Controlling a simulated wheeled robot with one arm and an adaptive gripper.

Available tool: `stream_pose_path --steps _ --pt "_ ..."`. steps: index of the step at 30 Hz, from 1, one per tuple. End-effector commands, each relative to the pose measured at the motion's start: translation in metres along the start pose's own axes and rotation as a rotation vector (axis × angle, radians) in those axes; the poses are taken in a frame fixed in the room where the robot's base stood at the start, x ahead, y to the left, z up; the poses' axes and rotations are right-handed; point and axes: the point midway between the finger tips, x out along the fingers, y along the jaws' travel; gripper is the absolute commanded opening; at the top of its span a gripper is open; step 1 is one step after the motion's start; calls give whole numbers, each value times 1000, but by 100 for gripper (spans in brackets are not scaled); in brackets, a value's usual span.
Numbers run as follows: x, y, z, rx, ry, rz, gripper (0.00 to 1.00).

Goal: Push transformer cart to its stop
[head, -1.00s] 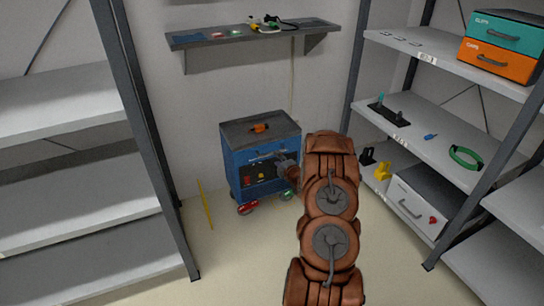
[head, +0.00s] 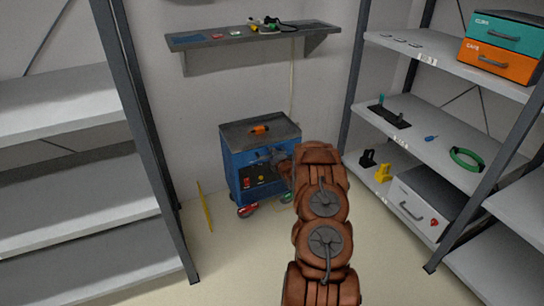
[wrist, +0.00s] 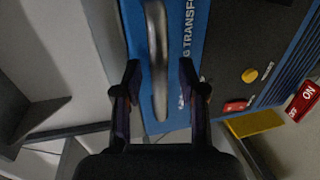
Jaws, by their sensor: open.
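The transformer cart (head: 240,160) is a blue box with a dark grey top, standing near the back wall below the wall shelf. In the wrist view its blue front (wrist: 200,30) carries white lettering, partly cut off, that includes "TRANSFO". A grey bar handle (wrist: 157,50) runs along that front. My gripper (head: 272,158) is at the cart's front; in the wrist view the fingers (wrist: 159,75) are open, one on each side of the handle's line. I cannot tell whether they touch it. A stop is not clearly visible.
An orange item (head: 260,130) lies on the cart top. A red part (head: 247,211) and a green part (head: 286,197) show at its base. A yellow strip (head: 204,206) is on the floor left.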

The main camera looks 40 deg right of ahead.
Motion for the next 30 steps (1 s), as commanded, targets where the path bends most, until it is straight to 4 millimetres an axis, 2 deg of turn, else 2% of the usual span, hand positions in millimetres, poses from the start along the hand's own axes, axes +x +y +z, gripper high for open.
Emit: stream_pose_path --steps 3,15,30 --pt "0 0 0 0 0 0 41" --pt "0 0 0 0 0 0 0" --pt "0 0 0 0 0 -1 0"
